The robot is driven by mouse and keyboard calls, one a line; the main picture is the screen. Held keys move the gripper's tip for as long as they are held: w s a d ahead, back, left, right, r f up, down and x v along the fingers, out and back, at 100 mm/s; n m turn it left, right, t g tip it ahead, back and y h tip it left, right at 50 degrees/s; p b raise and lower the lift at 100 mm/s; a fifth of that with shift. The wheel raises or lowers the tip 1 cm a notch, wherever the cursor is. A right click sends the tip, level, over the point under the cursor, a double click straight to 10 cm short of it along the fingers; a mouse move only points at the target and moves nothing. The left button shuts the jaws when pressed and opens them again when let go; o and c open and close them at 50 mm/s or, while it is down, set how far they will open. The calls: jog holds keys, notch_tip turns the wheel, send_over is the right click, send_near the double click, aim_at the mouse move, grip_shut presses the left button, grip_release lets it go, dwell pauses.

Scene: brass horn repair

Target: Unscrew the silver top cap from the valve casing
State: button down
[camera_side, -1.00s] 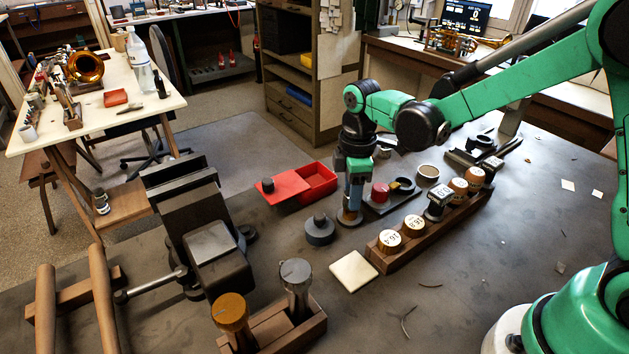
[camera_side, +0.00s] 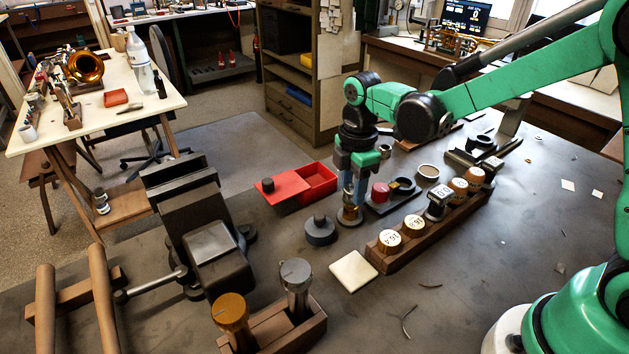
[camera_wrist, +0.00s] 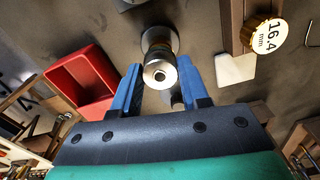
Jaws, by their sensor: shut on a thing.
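The valve casing (camera_side: 350,213) stands upright on a round base on the dark bench, just right of a dark grey round weight-like piece (camera_side: 320,229). The wrist view shows the casing (camera_wrist: 158,40) from above, with the silver top cap (camera_wrist: 160,75) as a bright ring with a dark centre. My gripper (camera_side: 352,200) points straight down over the casing. Its blue fingers (camera_wrist: 162,72) stand on either side of the cap and are shut on it. In the side view the fingers hide most of the cap. I cannot tell whether the cap's thread is still engaged.
An open red box (camera_side: 316,180) lies behind left. A wooden rack (camera_side: 402,253) with several labelled gold and dark gauges runs to the right. A pale square pad (camera_side: 353,270) lies in front. A vice-like block (camera_side: 205,245) stands left. The bench's right side is mostly clear.

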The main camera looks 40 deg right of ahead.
jog(key=shift+r, duration=2.5)
